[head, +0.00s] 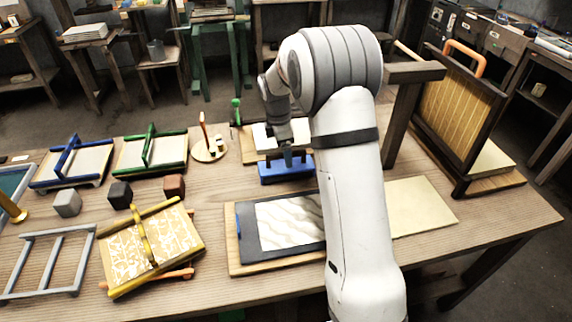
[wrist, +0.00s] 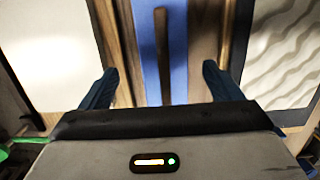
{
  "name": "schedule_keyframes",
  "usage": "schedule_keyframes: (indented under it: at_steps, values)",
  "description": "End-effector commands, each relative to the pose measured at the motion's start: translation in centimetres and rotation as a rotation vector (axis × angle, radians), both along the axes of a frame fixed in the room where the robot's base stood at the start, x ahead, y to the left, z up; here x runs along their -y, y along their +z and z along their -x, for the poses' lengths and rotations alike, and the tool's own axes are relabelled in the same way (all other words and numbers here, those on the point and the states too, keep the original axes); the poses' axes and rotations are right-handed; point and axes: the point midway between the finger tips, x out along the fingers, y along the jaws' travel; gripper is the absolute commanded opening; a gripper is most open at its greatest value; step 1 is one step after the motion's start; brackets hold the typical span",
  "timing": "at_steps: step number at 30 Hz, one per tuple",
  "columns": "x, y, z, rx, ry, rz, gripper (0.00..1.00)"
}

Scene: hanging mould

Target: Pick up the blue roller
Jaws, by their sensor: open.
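A long blue piece (head: 285,170), which I take for the blue roller, lies behind the dark-framed sheet at the middle of the table. Dark upright parts show at its ends. In the wrist view it is a blue strip (wrist: 174,45) with a thin dark bar (wrist: 162,50) along it. My gripper (wrist: 160,85) is open, with one dark finger on each side of the strip. In the head view my gripper (head: 288,153) is just over the blue piece, pointing down. I cannot tell whether the fingers touch it.
A board with a dark-framed wavy sheet (head: 288,222) lies in front. A tall dark frame (head: 462,105) stands at right. Frames with blue (head: 68,158) and green (head: 150,148) handles, a yellow patterned frame (head: 150,245) and small blocks (head: 120,194) are at left.

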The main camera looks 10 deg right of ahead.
Motion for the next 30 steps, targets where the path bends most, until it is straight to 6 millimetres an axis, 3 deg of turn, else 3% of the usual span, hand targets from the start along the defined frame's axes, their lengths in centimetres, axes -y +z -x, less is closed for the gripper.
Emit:
schedule_keyframes:
  at_steps: [9, 17, 30]
  values:
    - [0.6, -4.2, 0.5, -0.003, 0.0, 0.0, 0.85]
    - [0.6, -4.4, 0.4, -0.001, 0.0, 0.0, 0.85]
    - [0.5, -4.4, 0.4, -0.001, 0.0, 0.0, 0.5]
